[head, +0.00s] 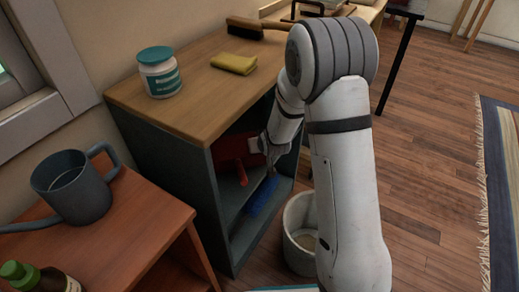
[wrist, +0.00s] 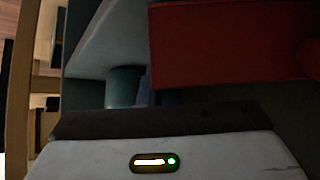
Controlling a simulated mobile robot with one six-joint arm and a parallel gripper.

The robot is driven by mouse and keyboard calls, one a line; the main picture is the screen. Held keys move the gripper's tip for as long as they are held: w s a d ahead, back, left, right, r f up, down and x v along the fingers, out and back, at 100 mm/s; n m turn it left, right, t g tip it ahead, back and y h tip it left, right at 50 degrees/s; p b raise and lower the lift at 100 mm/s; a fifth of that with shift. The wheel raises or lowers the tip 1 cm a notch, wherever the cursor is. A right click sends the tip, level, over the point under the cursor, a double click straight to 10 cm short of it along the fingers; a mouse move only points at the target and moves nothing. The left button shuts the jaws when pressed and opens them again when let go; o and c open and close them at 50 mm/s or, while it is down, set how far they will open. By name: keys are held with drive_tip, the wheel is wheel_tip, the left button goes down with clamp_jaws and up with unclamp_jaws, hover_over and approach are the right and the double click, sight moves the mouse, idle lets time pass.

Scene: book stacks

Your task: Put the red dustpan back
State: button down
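The red dustpan (head: 230,149) is inside the open grey cabinet (head: 172,176), in the shadow under its wooden top. In the wrist view the dustpan (wrist: 230,45) fills the upper right as a broad dark red surface close to the camera. My gripper (head: 258,146) reaches into the cabinet from the right, right beside the dustpan. Its fingertips are hidden or too dark to make out, so I cannot tell whether they are closed on it.
A blue object (head: 262,194) lies low in the cabinet. A pale bin (head: 298,240) stands at the cabinet's front right.

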drive_tip(key=shift+w+a+f, duration=0.15)
drive_tip(key=shift+f, duration=0.45)
drive_tip(key=shift+r, duration=0.2)
drive_tip(key=shift+f, duration=0.15)
drive_tip(key=c, duration=2.1)
unclamp_jaws()
drive_tip(key=shift+f+b, duration=0.1)
drive_tip(key=shift+b, duration=0.25)
drive_tip(key=o, duration=0.5)
drive_tip(key=shift+c, duration=0.2)
